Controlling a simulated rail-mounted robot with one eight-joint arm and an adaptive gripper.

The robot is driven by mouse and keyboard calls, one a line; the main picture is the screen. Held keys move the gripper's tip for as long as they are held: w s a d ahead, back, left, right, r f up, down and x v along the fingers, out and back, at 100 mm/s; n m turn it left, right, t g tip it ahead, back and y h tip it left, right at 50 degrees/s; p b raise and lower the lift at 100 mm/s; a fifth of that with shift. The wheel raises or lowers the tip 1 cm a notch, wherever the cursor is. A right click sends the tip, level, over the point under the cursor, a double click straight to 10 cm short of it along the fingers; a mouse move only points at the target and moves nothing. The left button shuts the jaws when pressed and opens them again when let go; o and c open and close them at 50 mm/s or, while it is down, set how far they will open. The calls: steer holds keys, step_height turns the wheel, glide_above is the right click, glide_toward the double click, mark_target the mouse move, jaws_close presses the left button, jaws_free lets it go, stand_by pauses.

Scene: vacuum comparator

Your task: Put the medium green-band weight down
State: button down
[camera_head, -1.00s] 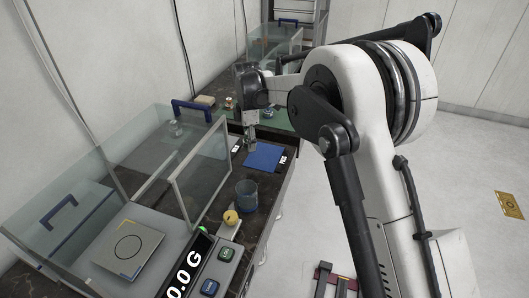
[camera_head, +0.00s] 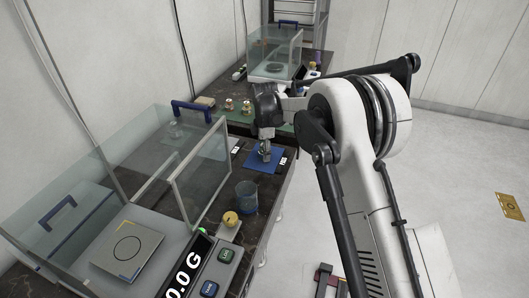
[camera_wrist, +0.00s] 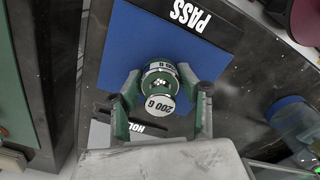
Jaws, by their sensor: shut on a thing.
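The green-band weight (camera_wrist: 160,79), a metal cylinder marked 200 G, is between my gripper's two fingers (camera_wrist: 160,104) in the wrist view. My gripper is shut on it. Both are over the blue mat (camera_wrist: 215,62), between the PASS label (camera_wrist: 190,14) and the partly hidden HOLD label (camera_wrist: 142,130). In the head view my gripper (camera_head: 266,147) points down over the blue mat (camera_head: 254,167). I cannot tell whether the weight's base touches the mat.
A clear beaker with a blue rim (camera_head: 246,198) and a yellow-topped object (camera_head: 230,218) stand in front of the mat. A glass-walled balance (camera_head: 130,249) reading 0.0 G is at the front left. Another glass-walled balance (camera_head: 276,45) is farther back.

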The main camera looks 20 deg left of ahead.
steer(key=c, duration=1.1)
jaws_free()
steer(key=shift+f, duration=0.1)
steer(key=shift+c, duration=0.2)
step_height(320, 180, up, 12)
steer(key=shift+r+p, duration=0.15)
steer(key=shift+p, duration=0.2)
